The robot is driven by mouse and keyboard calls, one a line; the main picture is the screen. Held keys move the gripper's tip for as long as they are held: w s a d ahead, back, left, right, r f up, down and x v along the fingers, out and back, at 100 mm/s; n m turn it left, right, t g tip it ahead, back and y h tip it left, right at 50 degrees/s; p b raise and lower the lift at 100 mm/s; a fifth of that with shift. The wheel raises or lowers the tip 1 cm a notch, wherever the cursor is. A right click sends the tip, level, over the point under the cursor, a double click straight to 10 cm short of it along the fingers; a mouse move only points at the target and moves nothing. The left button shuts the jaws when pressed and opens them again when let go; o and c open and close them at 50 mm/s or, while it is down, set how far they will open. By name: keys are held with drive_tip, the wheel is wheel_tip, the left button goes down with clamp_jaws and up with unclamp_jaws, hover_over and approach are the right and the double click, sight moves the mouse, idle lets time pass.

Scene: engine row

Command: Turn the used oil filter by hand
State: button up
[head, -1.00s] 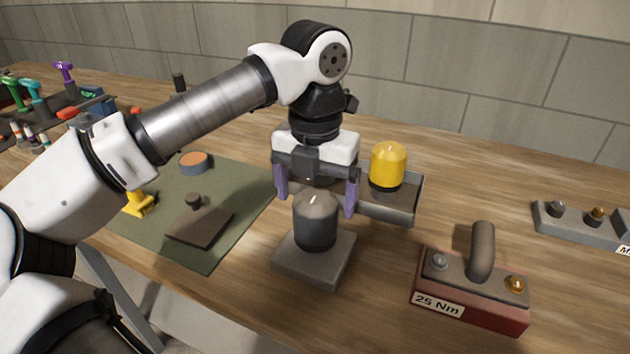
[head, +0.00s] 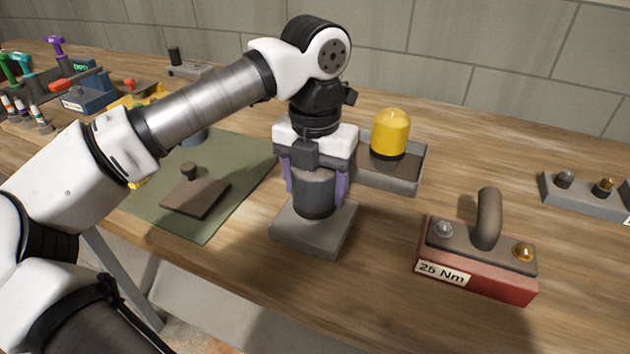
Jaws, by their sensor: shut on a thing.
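The used oil filter (head: 315,194) is a dark grey cylinder standing upright on a square grey block (head: 322,240) on the bench. My gripper (head: 315,188) points straight down over it, with one purple finger on each side of the filter. The fingers are shut on its sides. The top of the filter is hidden by the gripper body.
A yellow filter (head: 389,134) stands in a grey tray (head: 405,184) just behind and right. A red block marked 25 Nm (head: 470,280) is at front right. A green mat (head: 235,190) with a brown plate (head: 195,197) lies left. A grey holder (head: 590,200) sits far right.

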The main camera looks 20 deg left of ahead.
drive_tip(key=shift+c, duration=0.8)
drive_tip(key=shift+f+n+b, duration=0.15)
drive_tip(key=shift+n+b, duration=0.35)
drive_tip(key=shift+n, duration=0.2)
drive_tip(key=shift+r+n+b, duration=0.2)
drive_tip(key=shift+n+b, duration=0.1)
drive_tip(key=shift+n, duration=0.7)
drive_tip(key=shift+f+n+b, duration=0.15)
drive_tip(key=shift+n+b, duration=0.45)
drive_tip(key=shift+n, duration=0.4)
drive_tip(key=shift+s+r+n, duration=0.1)
drive_tip(key=shift+r+n, duration=0.15)
drive_tip(key=shift+n, duration=0.55)
